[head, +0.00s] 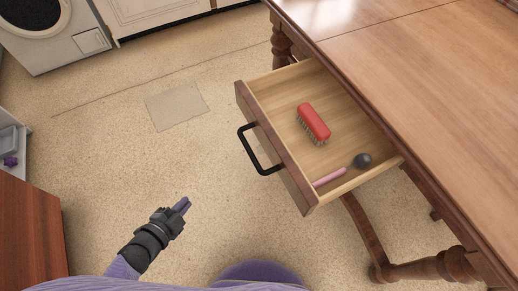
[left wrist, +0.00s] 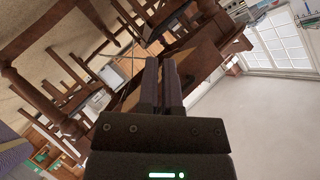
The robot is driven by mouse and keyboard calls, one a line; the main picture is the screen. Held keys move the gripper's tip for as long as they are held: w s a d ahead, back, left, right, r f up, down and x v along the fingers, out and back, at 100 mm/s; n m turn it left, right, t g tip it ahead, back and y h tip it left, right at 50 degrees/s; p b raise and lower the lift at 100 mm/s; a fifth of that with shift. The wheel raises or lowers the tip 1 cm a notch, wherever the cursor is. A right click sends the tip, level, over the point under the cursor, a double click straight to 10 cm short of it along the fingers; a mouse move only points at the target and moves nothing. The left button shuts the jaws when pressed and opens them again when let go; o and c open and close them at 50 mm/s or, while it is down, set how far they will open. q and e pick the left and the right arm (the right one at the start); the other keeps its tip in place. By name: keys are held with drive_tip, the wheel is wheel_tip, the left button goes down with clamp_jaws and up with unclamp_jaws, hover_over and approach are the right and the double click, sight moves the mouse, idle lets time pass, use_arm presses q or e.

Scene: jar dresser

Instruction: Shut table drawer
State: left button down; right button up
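The table drawer (head: 272,148) stands pulled out from the wooden table (head: 425,60) in the head view. Its front has a black bar handle (head: 258,152). A red brush (head: 313,121) with bristles lies inside, and so does a tool with a pink handle (head: 330,177) and a dark round head. My left gripper (head: 182,205) is left of the drawer and nearer to me, apart from the front and handle. Its two fingers also show in the left wrist view (left wrist: 162,65), close together with nothing seen between them. My right gripper is in neither view.
A wooden cabinet (head: 30,225) stands at the left edge, and a white washing machine (head: 55,35) at the upper left. A turned table leg (head: 425,268) is at the lower right. The floor between my left gripper and the drawer front is clear.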

use_arm(q)
drive_tip(key=w+d+r+m+h, duration=0.4)
drive_tip(key=r+m+h, duration=0.2)
drive_tip(key=r+m, duration=0.1)
drive_tip(key=m+g+h+b, duration=0.1)
drive_tip(key=m+g+h, duration=0.2)
drive_tip(key=m+h, duration=0.35)
approach(271, 145)
drive_tip(key=shift+m+y, duration=0.65)
drive_tip(key=shift+y, duration=0.2)
drive_tip(key=w+d+b, duration=0.1)
drive_tip(key=d, duration=0.1)
drive_tip(key=w+d+r, duration=0.1)
drive_tip(key=d, duration=0.1)
drive_tip(key=w+d+b, duration=0.1)
drive_tip(key=d, duration=0.1)
drive_tip(key=shift+r+b, duration=0.3)
drive_tip(key=shift+w+d, duration=0.1)
drive_tip(key=shift+d, duration=0.25)
